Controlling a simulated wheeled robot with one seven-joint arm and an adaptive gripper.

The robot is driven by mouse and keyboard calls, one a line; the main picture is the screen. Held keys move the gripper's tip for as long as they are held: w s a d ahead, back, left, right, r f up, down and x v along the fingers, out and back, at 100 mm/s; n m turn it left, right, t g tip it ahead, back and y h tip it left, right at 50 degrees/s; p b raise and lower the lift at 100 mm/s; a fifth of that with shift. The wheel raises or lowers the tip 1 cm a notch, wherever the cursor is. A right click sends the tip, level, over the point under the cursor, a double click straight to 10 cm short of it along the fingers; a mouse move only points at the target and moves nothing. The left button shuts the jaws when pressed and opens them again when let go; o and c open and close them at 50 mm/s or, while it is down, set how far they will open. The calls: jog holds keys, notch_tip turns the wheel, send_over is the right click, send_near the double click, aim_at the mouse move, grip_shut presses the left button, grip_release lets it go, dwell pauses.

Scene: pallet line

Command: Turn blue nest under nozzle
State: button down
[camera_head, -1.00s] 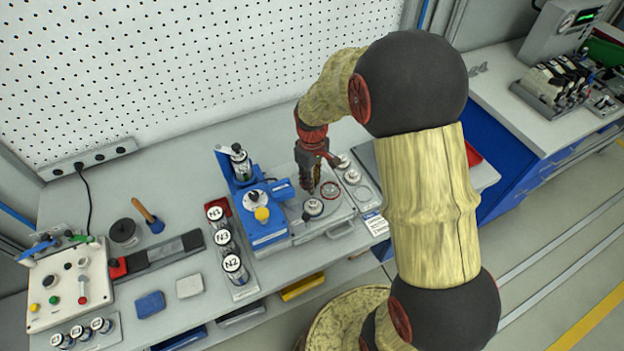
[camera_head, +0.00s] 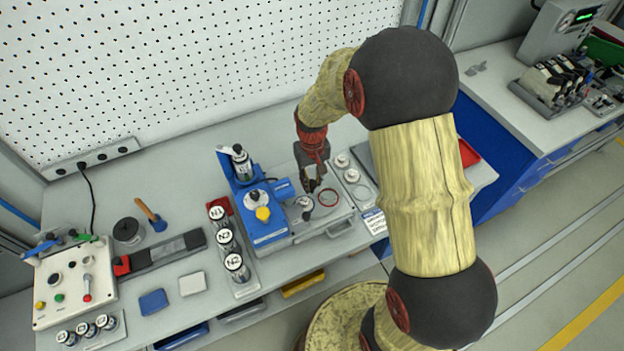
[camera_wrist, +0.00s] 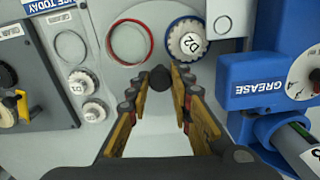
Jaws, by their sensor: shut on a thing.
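My gripper (camera_head: 311,187) points down over the grey plate beside the blue grease station (camera_head: 262,212). In the wrist view its fingertips (camera_wrist: 160,82) are shut on a black knob (camera_wrist: 160,77). The blue-ringed nest (camera_wrist: 187,22) holds a white-topped round part (camera_wrist: 190,43) and lies just beyond the knob, to its right. The red ring nest (camera_wrist: 130,42) is empty and lies beyond the knob to the left. The blue-ringed nest is beside the station's blue head marked GREASE (camera_wrist: 258,85), apart from it. I cannot make out the nozzle tip clearly.
A grey plate with an empty ring and two round parts (camera_head: 351,175) is to the right. Cans marked N1, N3 and N2 (camera_head: 237,266) stand in a rack at left.

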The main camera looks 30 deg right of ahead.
aim_at(312, 182)
jog(key=shift+m+p, duration=0.45)
jog(key=shift+m, duration=1.45)
jog(key=shift+m+p, duration=0.3)
jog(key=shift+m, duration=1.7)
jog(key=c, duration=1.7)
grip_release()
jog(key=shift+o, duration=0.6)
jog(key=shift+r, duration=0.15)
notch_tip(312, 182, up, 12)
